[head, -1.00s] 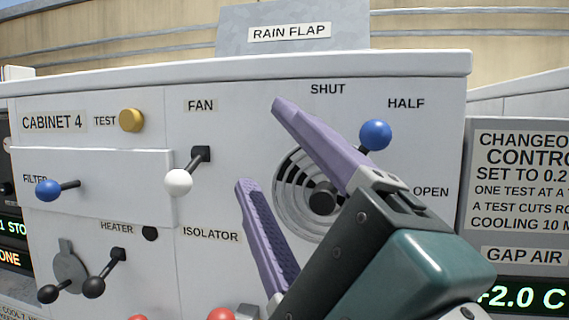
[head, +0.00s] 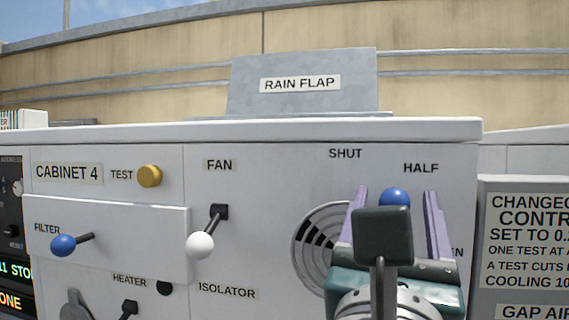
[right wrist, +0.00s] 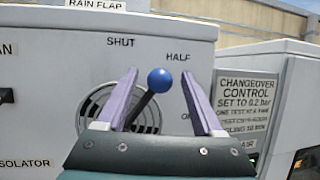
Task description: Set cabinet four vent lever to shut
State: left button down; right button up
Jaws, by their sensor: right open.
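Cabinet 4 (head: 255,190) has a round slotted vent (head: 318,240) with SHUT, HALF and OPEN labels around it. The vent lever is a black rod (right wrist: 143,108) with a blue ball knob (head: 394,196), pointing up and right toward HALF. The knob also shows in the right wrist view (right wrist: 160,80). My right gripper (head: 397,194) is open, its purple fingers on either side of the knob, with gaps visible in the right wrist view (right wrist: 159,73). In the head view it hides the lever rod and most of OPEN. My left gripper is out of view.
Left of the vent are a white FAN knob (head: 200,245), a blue FILTER knob (head: 63,245) and a yellow TEST button (head: 149,176). A RAIN FLAP panel (head: 300,100) stands on top. A changeover control sign (head: 525,245) is at right.

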jog(key=shift+x, duration=0.8)
grip_shut()
dwell(0.9)
